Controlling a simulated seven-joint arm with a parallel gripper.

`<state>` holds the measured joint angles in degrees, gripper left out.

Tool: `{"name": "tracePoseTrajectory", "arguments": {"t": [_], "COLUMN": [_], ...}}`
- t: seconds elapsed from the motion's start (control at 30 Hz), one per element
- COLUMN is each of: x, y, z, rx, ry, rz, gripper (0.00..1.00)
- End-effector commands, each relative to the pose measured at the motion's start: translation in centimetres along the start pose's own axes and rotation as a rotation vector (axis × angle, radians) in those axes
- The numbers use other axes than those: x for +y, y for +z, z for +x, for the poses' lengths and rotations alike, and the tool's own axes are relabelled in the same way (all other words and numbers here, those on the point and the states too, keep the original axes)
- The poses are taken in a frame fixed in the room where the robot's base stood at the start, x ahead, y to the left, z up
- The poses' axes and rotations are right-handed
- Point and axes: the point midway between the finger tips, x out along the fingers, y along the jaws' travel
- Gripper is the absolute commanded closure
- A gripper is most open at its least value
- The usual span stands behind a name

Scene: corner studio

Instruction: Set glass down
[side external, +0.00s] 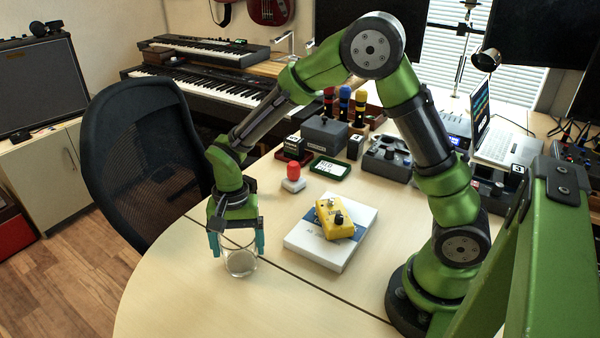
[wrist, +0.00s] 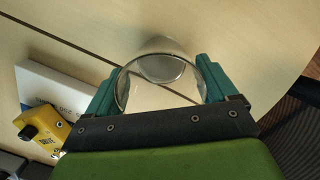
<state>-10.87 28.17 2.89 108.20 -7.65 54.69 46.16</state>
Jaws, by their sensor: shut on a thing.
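A clear, empty-looking glass (side external: 240,262) is upright at the left part of the pale table (side external: 190,295). My gripper (side external: 237,243) is above it, pointing down, with its teal fingers on either side of the glass near the rim. In the wrist view the glass (wrist: 160,75) sits between the two fingers (wrist: 158,88), with its round rim facing the camera. The gripper is shut on the glass. The glass's base appears at or very near the tabletop; I cannot tell whether it touches.
A white box (side external: 330,245) with a yellow pedal (side external: 335,218) on it lies to the right of the glass. A small red-topped object (side external: 293,178) stands behind. A black mesh chair (side external: 145,160) is at the table's left edge. The table's front is clear.

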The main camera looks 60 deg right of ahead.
Motion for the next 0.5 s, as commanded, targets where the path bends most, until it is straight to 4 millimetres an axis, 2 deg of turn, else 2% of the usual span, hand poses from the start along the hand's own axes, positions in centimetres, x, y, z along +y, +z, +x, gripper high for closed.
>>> {"name": "tracePoseTrajectory", "arguments": {"t": [0.3,0.33,0.4,0.5], "x": [0.0,0.02,0.02,0.02], "y": [-0.04,-0.04,-0.03,-0.03], "z": [0.29,0.32,0.29,0.29], "rx": [0.0,0.0,0.0,0.0], "ry": [0.0,0.0,0.0,0.0], "rz": [0.0,0.0,0.0,0.0], "gripper": [0.55,0.11,0.0,0.0]}}
